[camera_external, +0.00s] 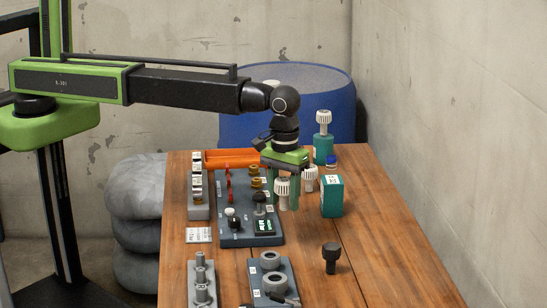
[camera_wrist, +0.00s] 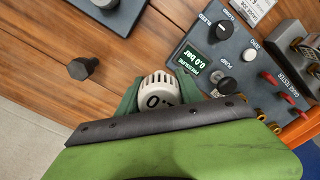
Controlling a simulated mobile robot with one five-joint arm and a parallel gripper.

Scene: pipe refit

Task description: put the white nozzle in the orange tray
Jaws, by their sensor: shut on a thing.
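A white ribbed nozzle (camera_external: 282,186) with a grey lower end is between the fingers of my gripper (camera_external: 283,190). In the wrist view its round marked top (camera_wrist: 158,91) shows between the green fingers, and my gripper (camera_wrist: 160,95) is shut on it. It looks upright; whether its lower end is clear of the table I cannot tell. A similar white-topped part (camera_external: 309,177) stands just right of it. The orange tray (camera_external: 245,158) lies at the back of the table, left of my gripper and partly hidden by it. An orange edge (camera_wrist: 300,130) shows in the wrist view.
A grey gauge panel (camera_external: 240,238) with knobs and red levers lies between the tray and the table's front. A teal box (camera_external: 332,196) stands right of my gripper, a teal bottle with a white top (camera_external: 323,140) behind. A black knob (camera_external: 331,257) stands in front. The table's right side is clear.

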